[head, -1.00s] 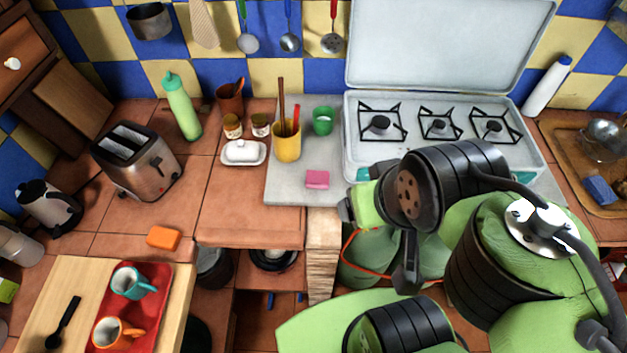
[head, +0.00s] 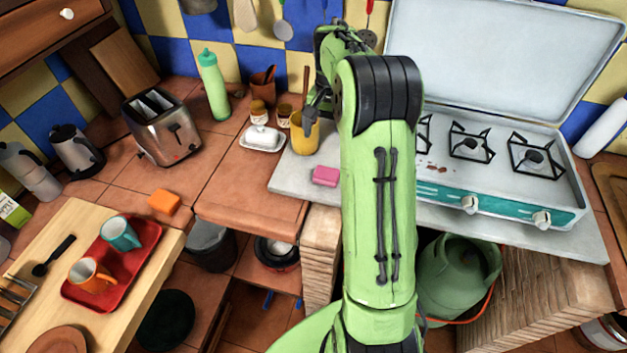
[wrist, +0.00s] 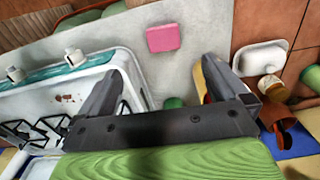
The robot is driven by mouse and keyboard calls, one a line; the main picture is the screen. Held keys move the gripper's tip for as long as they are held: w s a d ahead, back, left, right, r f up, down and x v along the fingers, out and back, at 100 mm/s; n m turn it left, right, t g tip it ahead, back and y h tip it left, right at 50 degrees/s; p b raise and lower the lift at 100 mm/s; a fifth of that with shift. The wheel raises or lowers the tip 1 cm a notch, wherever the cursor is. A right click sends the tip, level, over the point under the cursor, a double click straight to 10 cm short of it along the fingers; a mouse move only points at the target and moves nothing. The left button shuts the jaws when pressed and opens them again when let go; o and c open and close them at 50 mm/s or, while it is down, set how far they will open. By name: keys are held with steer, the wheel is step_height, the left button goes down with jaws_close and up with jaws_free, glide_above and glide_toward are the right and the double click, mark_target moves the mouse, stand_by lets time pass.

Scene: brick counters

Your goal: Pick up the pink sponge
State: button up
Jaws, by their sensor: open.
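The pink sponge (head: 325,176) lies flat on the grey slab left of the stove, just left of my green arm in the head view. In the wrist view the pink sponge (wrist: 163,38) shows near the top middle, beyond the fingertips and between their lines. My gripper (wrist: 155,75) is open with nothing between its fingers. In the head view my gripper (head: 312,110) is partly hidden by my arm and hangs above the slab near the yellow cup, behind the sponge.
The yellow cup (head: 305,133) with utensils stands close to my gripper. A white butter dish (head: 262,139) sits left of it. The stove (head: 500,185) is on the right. An orange sponge (head: 164,201) lies farther left. The slab around the pink sponge is clear.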

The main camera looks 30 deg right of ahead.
mark_target(325, 176)
steer(key=f, duration=0.5)
steer(key=f+b, duration=0.1)
steer(key=f, duration=0.4)
steer(key=f+b, duration=0.1)
steer(key=f, duration=0.4)
steer(key=shift+w+f, duration=0.35)
steer(key=shift+r, duration=0.1)
steer(key=shift+c, duration=0.2)
steer(key=c, duration=1)
steer(key=shift+r, duration=0.1)
step_height(325, 176, up, 10)
steer(key=shift+f+p, duration=0.1)
steer(key=shift+p, duration=0.45)
